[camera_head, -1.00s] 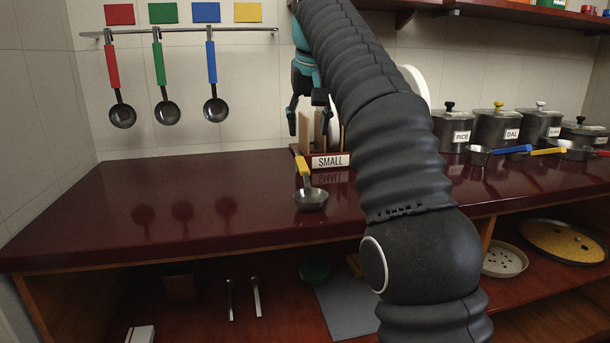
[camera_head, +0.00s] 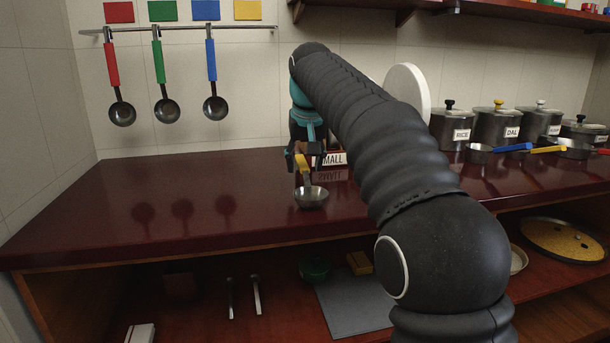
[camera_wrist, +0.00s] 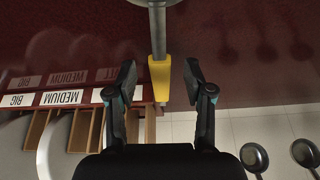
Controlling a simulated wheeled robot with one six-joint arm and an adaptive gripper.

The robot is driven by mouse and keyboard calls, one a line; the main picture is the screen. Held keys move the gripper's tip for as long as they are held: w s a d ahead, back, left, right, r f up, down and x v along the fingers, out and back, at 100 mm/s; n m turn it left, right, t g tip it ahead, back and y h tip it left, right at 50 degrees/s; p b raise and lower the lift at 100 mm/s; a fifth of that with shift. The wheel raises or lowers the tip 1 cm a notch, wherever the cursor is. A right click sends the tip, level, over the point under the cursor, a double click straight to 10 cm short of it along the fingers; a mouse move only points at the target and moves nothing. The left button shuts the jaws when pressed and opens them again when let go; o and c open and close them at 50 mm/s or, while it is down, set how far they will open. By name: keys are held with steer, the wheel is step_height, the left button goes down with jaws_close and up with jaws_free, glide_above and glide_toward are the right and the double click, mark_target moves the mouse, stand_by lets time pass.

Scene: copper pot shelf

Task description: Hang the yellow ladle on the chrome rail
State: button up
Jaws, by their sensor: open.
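The yellow ladle has a yellow handle (camera_head: 302,170) and a steel bowl (camera_head: 311,197); the bowl rests on the dark red counter. My gripper (camera_head: 304,160) is open, pointing down around the upper part of the handle. In the wrist view the yellow handle (camera_wrist: 160,78) lies between the two open fingertips (camera_wrist: 160,82), with a gap on each side; only part of the bowl shows at the top edge. The chrome rail (camera_head: 180,31) runs along the back wall, with red, green and blue ladles hanging below matching colour cards. A yellow card (camera_head: 248,11) is above its right end, where no ladle hangs.
A wooden rack labelled SMALL (camera_head: 333,159) stands just behind my gripper, partly hidden. A round white plate (camera_head: 409,90) stands behind my arm. Labelled pots (camera_head: 497,127) and several coloured-handled pans stand at right. The counter's left part (camera_head: 120,200) is clear.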

steer(key=shift+x, duration=1.45)
steer(key=shift+c, duration=0.2)
jaws_close()
steer(key=shift+r, duration=0.1)
steer(key=shift+r, duration=1.65)
steer(key=s+d+r, duration=0.6)
steer(key=d+r, duration=0.1)
steer(key=d, duration=0.2)
steer(key=shift+s+d+r, duration=0.2)
steer(key=shift+d+r, duration=0.1)
steer(key=shift+d, duration=0.1)
